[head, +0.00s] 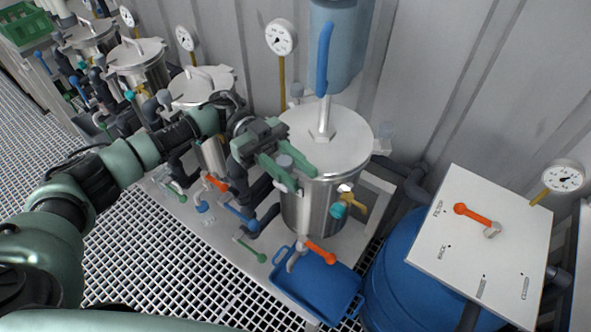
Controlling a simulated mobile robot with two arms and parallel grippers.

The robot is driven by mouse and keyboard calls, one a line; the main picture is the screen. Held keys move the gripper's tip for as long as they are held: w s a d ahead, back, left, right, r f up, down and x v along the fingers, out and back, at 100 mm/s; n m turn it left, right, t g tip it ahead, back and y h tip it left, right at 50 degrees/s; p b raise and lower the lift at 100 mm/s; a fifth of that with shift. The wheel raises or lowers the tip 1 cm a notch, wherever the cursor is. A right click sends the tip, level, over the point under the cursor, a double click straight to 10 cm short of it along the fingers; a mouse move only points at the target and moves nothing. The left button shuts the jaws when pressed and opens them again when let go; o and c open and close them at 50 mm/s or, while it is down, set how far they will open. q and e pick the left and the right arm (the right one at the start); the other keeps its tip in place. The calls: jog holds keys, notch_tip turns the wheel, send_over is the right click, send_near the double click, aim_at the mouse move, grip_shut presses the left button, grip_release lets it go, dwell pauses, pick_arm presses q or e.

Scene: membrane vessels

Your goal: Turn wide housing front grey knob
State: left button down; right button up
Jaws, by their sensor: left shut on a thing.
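The wide housing (328,146) is a large steel vessel with a flat round lid, right of the picture's middle. A small grey knob (285,161) shows at its front left, by the lid's edge. My left gripper (300,177) reaches in from the left, its two green fingers on either side of the grey knob. It is shut on the knob. The fingers partly hide the knob's lower part and its stem. My right gripper is out of view.
Narrower steel vessels (201,88) with gauges stand in a row to the left. A teal and a brass valve (353,204) sit on the housing's right front. A blue tray (317,284) lies below. A white panel with an orange lever (473,214) stands over a blue barrel at right.

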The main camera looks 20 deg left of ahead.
aim_at(279, 158)
pick_arm(q)
jog(key=c, duration=1.1)
grip_release()
jog(key=shift+o, duration=0.2)
jog(key=b+v, duration=0.2)
jog(key=v, duration=0.4)
jog(key=shift+w+a+f, duration=0.1)
jog(key=shift+w+a, duration=0.1)
jog(key=shift+w+a+b, duration=0.2)
jog(key=shift+a+b, duration=0.1)
jog(key=shift+a, duration=0.1)
